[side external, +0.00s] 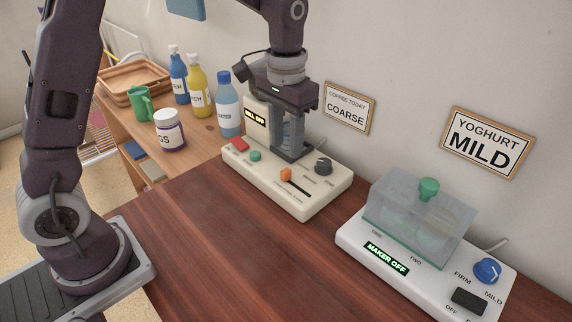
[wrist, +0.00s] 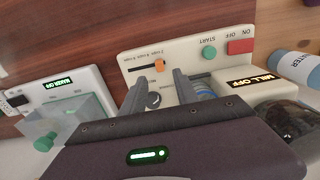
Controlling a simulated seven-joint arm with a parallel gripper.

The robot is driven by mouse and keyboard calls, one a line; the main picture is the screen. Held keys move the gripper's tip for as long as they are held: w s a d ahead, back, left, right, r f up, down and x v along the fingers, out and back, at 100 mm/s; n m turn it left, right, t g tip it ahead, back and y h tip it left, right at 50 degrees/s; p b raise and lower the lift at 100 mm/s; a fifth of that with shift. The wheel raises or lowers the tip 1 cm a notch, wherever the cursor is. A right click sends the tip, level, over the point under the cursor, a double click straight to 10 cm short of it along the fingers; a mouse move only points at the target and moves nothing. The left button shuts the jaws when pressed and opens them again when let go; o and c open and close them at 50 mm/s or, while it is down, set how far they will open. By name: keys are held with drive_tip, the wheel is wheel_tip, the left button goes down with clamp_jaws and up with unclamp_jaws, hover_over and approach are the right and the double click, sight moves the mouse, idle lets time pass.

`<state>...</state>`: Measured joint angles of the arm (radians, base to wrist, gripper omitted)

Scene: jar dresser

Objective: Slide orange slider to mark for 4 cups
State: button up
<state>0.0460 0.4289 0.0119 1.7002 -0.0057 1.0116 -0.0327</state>
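The orange slider (side external: 286,174) sits at the upper-left end of its dark slot on the cream mill base (side external: 303,209). In the wrist view the orange slider (wrist: 160,65) is at the right end of the slot, with small upside-down labels beside it that I cannot read surely. My gripper (side external: 287,151) hangs over the mill, behind the slider and apart from it. In the wrist view my gripper (wrist: 158,79) has its two fingers apart with nothing held between them. The fingers hide part of the mill panel.
The mill carries a dark knob (side external: 323,165), a green button (side external: 255,156), a red switch (side external: 239,145) and a lit "MILL OFF" display (wrist: 252,82). A yoghurt maker (side external: 350,238) stands at right. Bottles, including a blue water bottle (side external: 228,108), stand behind left. The front wooden top is clear.

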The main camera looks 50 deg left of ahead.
sight(287, 170)
wheel_tip(287, 170, down, 7)
drive_tip(key=shift+r, duration=0.1)
clamp_jaws()
drive_tip(key=shift+r, duration=0.1)
idle(1.4)
